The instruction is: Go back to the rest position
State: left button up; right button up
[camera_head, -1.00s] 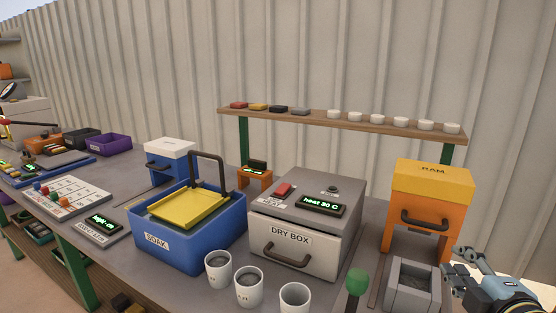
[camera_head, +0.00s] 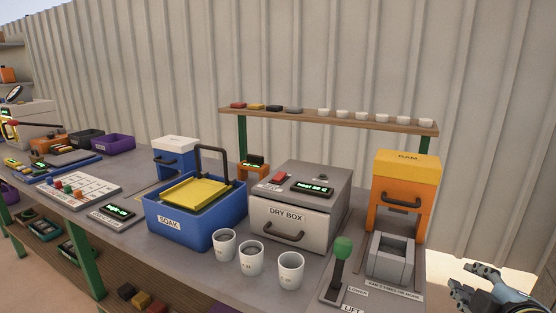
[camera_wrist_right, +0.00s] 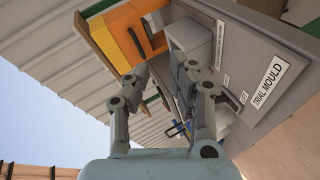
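My right gripper (camera_head: 464,281) is at the lower right of the head view, beyond the right end of the bench and apart from everything on it. Its two fingers are spread with nothing between them. The right wrist view also shows the open, empty fingers (camera_wrist_right: 162,76), with the bench end and the orange press tilted beyond them. My left gripper is in neither view.
The grey mould (camera_head: 391,258) stands before the orange RAM press (camera_head: 401,207). A green-knobbed lever (camera_head: 342,250), white cups (camera_head: 251,258), DRY BOX (camera_head: 290,220) and blue SOAK tub (camera_head: 167,225) stand nearby. Right of the bench looks clear.

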jog(key=s+a+f+m+g+y, duration=0.15)
jog(key=s+a+m+g, duration=0.3)
jog(key=s, duration=0.55)
jog(key=s+a+f+m+g+y, duration=0.15)
jog(key=s+a+m+g, duration=0.35)
jog(key=s, duration=0.6)
jog(key=s+d+f+g+b, duration=0.15)
jog(key=f+b, duration=0.25)
jog(key=f, duration=1.4)
jog(key=s+d+f+b, duration=0.2)
jog(key=d+f+b, duration=0.15)
jog(key=f, duration=1.45)
pick_arm(q)
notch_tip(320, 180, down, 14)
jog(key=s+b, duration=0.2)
jog(key=b, duration=0.4)
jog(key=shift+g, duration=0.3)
pick_arm(e)
jog(key=s+f+g, duration=0.1)
jog(key=s+f, duration=1.5)
jog(key=f, duration=0.2)
jog(key=shift+s+f+m+g, duration=0.3)
jog(key=shift+f+m, duration=0.1)
jog(key=shift+m, duration=0.05)
